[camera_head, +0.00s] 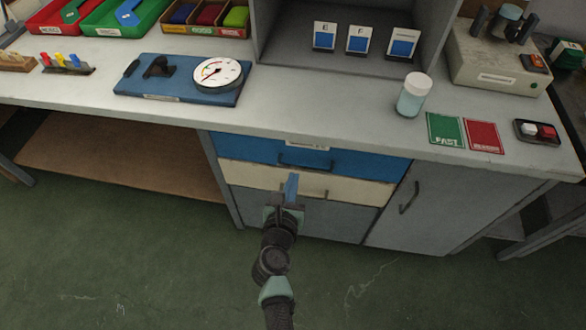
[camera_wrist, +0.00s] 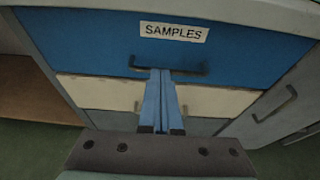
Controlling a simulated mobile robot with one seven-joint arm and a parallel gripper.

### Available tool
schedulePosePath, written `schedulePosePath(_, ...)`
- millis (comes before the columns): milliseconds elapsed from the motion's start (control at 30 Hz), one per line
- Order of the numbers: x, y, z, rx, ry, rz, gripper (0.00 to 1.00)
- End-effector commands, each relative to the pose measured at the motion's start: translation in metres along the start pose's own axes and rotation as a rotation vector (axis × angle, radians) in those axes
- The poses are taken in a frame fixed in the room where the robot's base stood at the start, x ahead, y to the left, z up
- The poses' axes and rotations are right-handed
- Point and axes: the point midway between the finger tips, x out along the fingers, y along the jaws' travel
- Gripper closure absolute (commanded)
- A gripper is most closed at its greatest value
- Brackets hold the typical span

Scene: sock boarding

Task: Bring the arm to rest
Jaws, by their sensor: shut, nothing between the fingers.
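My gripper (camera_head: 292,180) is in front of the drawer unit below the bench in the head view, with my arm reaching up from the bottom edge. In the wrist view my gripper (camera_wrist: 161,74) shows two blue fingers side by side, shut, with nothing between them. The fingertips overlap the lower edge of the blue drawer (camera_wrist: 90,45) and its dark handle (camera_wrist: 190,70) in that view. I cannot tell whether they touch the handle. The blue drawer (camera_head: 240,147) carries a "SAMPLES" label (camera_wrist: 174,32) and looks closed.
A cream drawer (camera_head: 240,176) lies under the blue one, with a grey cabinet door (camera_head: 420,200) to the right. The bench top (camera_head: 300,110) holds a dial gauge (camera_head: 217,73), a jar (camera_head: 413,95), and green (camera_head: 444,129) and red (camera_head: 483,137) cards. Floor (camera_head: 130,250) is open at left.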

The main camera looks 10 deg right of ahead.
Motion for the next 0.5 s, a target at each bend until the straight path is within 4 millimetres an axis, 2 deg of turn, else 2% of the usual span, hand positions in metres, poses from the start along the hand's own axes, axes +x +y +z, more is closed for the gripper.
schedulePosePath(33,-0.013,0.000,0.001,-0.003,0.002,0.002,1.00)
schedulePosePath(200,-0.042,0.000,0.000,-0.001,0.002,0.001,1.00)
schedulePosePath(333,-0.057,0.000,-0.001,-0.002,0.002,0.000,1.00)
schedulePosePath(500,-0.065,0.001,-0.001,0.000,0.002,0.001,1.00)
